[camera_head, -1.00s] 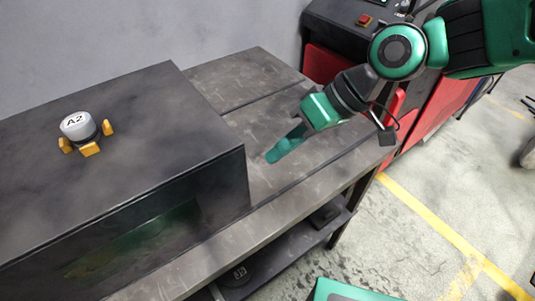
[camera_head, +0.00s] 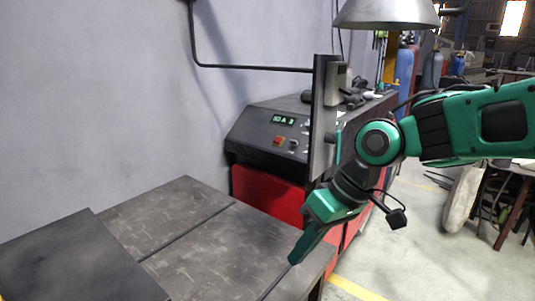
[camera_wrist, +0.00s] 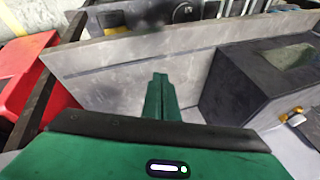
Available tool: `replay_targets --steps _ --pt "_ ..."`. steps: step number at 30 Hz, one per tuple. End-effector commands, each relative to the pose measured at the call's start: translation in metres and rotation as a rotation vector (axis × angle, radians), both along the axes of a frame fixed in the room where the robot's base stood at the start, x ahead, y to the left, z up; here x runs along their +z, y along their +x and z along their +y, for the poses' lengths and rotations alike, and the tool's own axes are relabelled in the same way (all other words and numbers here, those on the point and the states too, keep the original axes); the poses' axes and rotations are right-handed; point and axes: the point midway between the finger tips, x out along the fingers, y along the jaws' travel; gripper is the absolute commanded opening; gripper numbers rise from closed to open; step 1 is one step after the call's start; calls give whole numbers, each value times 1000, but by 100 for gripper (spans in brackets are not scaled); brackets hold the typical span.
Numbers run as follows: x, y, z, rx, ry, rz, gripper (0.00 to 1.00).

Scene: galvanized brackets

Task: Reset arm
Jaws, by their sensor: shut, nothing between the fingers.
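My gripper (camera_head: 294,261) is green and shows at the lower middle right of the head view, pointing down and left above the right end of the grey metal table (camera_head: 192,230). Its fingers are together and hold nothing. In the wrist view the closed gripper (camera_wrist: 160,78) points at the worn tabletop (camera_wrist: 110,75), apart from anything. My arm reaches in from the right with its elbow bent.
A dark box (camera_head: 75,262) stands on the table at the lower left. It also shows in the wrist view (camera_wrist: 235,90) at right. A black and red machine (camera_head: 268,195) with a lit display stands behind the table. Open floor (camera_head: 400,262) lies to the right.

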Motion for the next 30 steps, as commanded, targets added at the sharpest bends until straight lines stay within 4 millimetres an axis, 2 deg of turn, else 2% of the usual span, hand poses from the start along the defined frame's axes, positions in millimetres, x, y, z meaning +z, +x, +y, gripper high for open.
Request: replay_targets --steps 1,3,7,9,11,12,15,18,21,24,30 --pt "-6 7 -33 -95 -41 4 0" --pt "-14 12 -79 -224 -99 16 0" --pt "-26 4 -162 -470 -193 60 0" --pt "-32 -10 -206 -604 -237 93 0" --pt "-37 -27 -240 -719 -270 129 0" --pt "-40 -40 -261 -794 -289 154 0" --pt "-48 -75 -302 -961 -324 219 0" --pt "-54 -106 -328 -1089 -345 277 0" --pt "-57 -128 -342 -1168 -355 317 0" --pt "-59 -137 -348 -1205 -360 335 0" --pt "-59 -139 -349 -1210 -361 339 0"
